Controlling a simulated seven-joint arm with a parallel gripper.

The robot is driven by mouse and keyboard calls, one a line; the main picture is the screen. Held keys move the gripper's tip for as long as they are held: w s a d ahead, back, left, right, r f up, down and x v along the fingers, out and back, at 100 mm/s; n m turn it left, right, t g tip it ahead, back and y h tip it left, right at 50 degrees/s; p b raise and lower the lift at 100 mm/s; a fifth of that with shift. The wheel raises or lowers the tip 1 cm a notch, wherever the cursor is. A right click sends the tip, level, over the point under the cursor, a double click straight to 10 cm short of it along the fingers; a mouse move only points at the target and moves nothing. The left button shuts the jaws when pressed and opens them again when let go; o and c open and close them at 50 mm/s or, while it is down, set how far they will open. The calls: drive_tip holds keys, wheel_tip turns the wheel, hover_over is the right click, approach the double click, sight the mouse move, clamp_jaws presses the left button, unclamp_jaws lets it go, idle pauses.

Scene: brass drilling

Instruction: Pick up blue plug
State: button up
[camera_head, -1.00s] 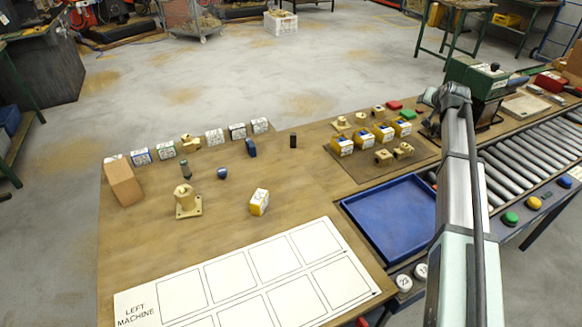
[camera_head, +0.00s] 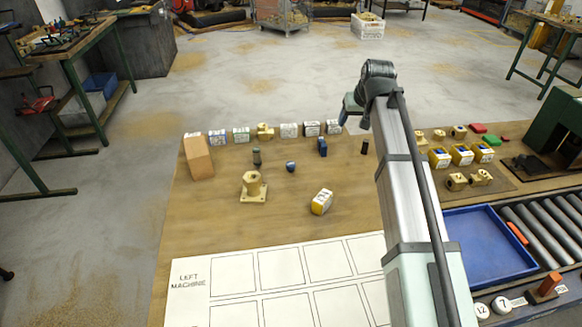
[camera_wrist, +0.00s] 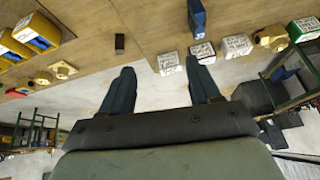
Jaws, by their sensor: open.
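Two small blue pieces stand on the wooden table. One is a low rounded piece (camera_head: 290,167) near the table's middle. The other is a taller upright piece (camera_head: 323,147) to its right, which also shows at the top of the wrist view (camera_wrist: 197,18). I cannot tell for sure which is the blue plug. My gripper (camera_wrist: 162,75) is open, with nothing between its two dark fingers. In the head view its hand end is at the far edge of the table, right of both blue pieces, with the fingers not clearly visible.
A row of labelled boxes (camera_head: 289,130) lines the far table edge. A dark cylinder (camera_head: 364,147) is close to my arm. A blue tray (camera_head: 500,268) lies right.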

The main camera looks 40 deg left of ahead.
drive_tip(key=s+a+r+n+g+h, duration=0.1)
drive_tip(key=s+a+n, duration=0.1)
drive_tip(key=s+a, duration=0.5)
drive_tip(key=s+a+r+n+g, duration=0.1)
drive_tip(key=s+a, duration=0.1)
drive_tip(key=s, duration=0.8)
hover_over(291, 164)
drive_tip(key=s, duration=0.1)
drive_tip(key=f, duration=0.5)
drive_tip(key=d+f, duration=0.1)
drive_tip(key=f, duration=0.2)
drive_tip(key=shift+f, duration=0.3)
drive_tip(key=shift+d+x, duration=0.1)
drive_tip(key=shift+x, duration=1.2)
drive_tip(key=shift+d+x, duration=0.15)
drive_tip(key=shift+x, duration=1.2)
drive_tip(key=c, duration=1.1)
drive_tip(key=shift+r, duration=0.1)
